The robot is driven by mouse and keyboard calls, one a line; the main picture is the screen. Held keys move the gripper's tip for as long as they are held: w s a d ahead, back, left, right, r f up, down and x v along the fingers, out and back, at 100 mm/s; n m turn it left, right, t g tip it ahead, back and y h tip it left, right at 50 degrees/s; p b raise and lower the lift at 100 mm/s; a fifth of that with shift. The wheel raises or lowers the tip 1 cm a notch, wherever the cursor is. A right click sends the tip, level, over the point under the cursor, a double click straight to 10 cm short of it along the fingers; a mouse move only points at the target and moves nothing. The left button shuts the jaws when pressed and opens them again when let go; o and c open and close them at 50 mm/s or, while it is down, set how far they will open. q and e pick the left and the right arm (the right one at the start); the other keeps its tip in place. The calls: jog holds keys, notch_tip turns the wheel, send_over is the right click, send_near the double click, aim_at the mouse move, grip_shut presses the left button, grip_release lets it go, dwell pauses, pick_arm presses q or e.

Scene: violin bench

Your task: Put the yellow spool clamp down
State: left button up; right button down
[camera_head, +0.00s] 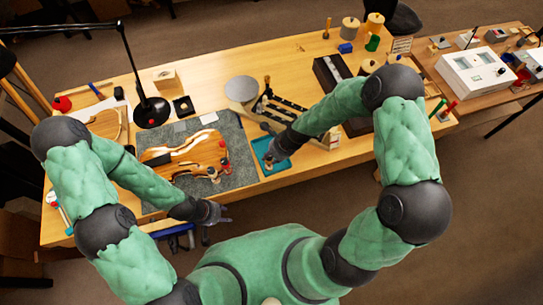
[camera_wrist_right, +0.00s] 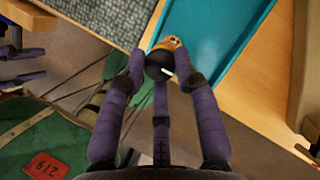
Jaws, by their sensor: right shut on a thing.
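My right gripper (camera_wrist_right: 160,62) is shut on a small piece with an orange-tan body (camera_wrist_right: 172,43) and a dark round end, which I take to be the spool clamp; its yellow colour is not clear. In the head view the right gripper (camera_head: 270,160) is over the teal tray (camera_head: 262,145). The tray also shows in the right wrist view (camera_wrist_right: 225,50), just beyond the held clamp; whether they touch is unclear. The violin body (camera_head: 175,160) lies on the grey mat with small clamps around its right end. My left gripper (camera_head: 222,213) is at the bench's front edge, its fingers too small to judge.
The grey mat (camera_head: 238,165) lies left of the tray. A black lamp base (camera_head: 152,111), a round grey disc (camera_head: 241,89) and a dark case (camera_head: 330,75) stand farther back. Bare bench wood (camera_head: 290,180) shows in front of the tray.

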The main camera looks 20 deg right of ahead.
jog(key=shift+f, duration=0.15)
jog(key=c, duration=0.9)
grip_release()
